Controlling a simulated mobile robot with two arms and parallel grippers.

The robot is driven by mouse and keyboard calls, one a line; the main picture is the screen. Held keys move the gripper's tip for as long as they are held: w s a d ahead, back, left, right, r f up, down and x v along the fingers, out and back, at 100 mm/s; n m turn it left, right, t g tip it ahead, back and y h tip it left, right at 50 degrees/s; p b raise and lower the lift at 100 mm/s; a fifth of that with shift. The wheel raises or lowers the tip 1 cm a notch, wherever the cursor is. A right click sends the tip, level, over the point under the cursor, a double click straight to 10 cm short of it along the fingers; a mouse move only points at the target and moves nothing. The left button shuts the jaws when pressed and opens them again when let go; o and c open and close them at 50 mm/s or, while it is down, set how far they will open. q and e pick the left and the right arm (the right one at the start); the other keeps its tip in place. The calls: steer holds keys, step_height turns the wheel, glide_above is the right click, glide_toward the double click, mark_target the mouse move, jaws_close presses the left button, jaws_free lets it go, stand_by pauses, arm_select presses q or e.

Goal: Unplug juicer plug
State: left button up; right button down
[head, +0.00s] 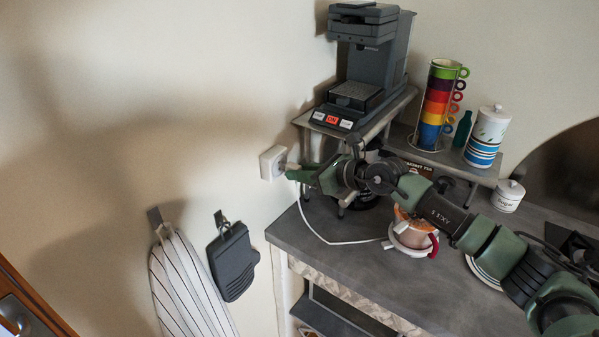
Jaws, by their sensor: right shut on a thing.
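A white wall socket (271,164) is on the wall at the left end of the counter. My right gripper (293,173) reaches in from the right and its fingertips are at the socket's right side. It is shut on the juicer plug, which is mostly hidden between the fingers. I cannot tell whether the plug is fully seated in the socket. A white cord (318,234) hangs from the fingertips and runs over the counter to the juicer (411,232), which has an orange-brown body and white base and is partly hidden behind my right arm. My left gripper is not in view.
A small raised shelf (434,157) on the counter (333,262) holds a dark coffee machine (366,60), stacked coloured cups (438,105) and a white-and-blue canister (487,137). A lidded white jar (508,196) stands right. A dark mitt (232,262) and striped cloth (186,285) hang on the wall.

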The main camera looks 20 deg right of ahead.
steer(key=shift+d, duration=0.1)
steer(key=shift+s+d, duration=0.85)
steer(key=shift+s, duration=0.3)
